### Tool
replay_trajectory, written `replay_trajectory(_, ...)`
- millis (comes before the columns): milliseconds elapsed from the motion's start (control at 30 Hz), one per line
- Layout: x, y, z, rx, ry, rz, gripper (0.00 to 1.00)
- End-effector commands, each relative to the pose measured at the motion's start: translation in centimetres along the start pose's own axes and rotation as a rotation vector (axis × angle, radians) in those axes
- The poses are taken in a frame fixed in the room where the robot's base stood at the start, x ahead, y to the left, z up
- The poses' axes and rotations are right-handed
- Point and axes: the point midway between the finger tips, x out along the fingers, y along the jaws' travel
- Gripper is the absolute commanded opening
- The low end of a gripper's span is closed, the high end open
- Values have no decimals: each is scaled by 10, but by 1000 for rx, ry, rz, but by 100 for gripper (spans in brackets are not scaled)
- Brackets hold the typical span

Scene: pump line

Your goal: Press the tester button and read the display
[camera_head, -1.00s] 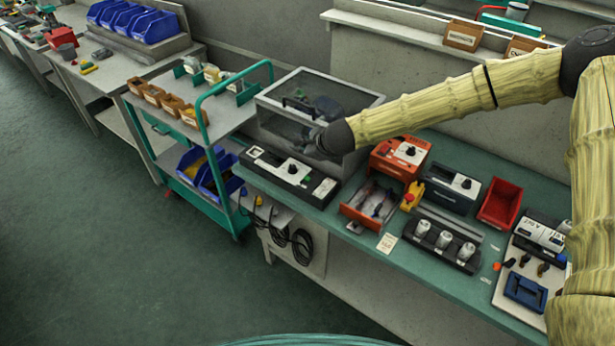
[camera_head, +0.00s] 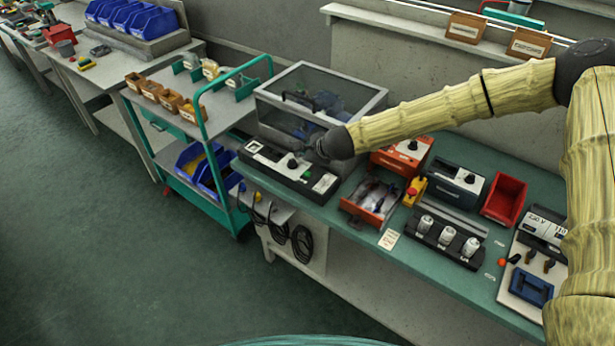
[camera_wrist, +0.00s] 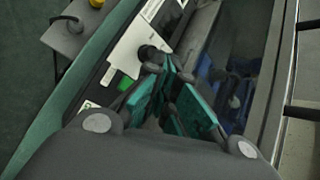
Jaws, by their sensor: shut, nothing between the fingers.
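The tester (camera_head: 262,157) is a long dark box with a white panel at the left end of the green bench. It has a black knob (camera_head: 292,163) and a green button (camera_head: 306,174). In the wrist view the green button (camera_wrist: 125,83) and the knob (camera_wrist: 148,53) lie beside my fingers. My gripper (camera_wrist: 170,85) is shut and empty, with teal pads, just above the tester. In the head view my gripper (camera_head: 312,150) is small and dark at the tester's back edge. I cannot tell whether it touches anything. No display reading is legible.
A clear-walled case (camera_head: 320,95) stands close behind the tester. An orange unit (camera_head: 402,160) and an open drawer-like tray (camera_head: 370,202) are to the right. A teal trolley (camera_head: 203,120) stands at the left. The floor in front is clear.

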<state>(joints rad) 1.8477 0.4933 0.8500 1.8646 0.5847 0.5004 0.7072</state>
Motion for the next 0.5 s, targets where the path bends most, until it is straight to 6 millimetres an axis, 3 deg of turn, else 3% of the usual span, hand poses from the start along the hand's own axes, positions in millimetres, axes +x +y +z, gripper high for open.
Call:
replay_trajectory(200,20,15,-15,-1,0,0,0)
replay_trajectory(500,30,22,-21,-1,0,0,0)
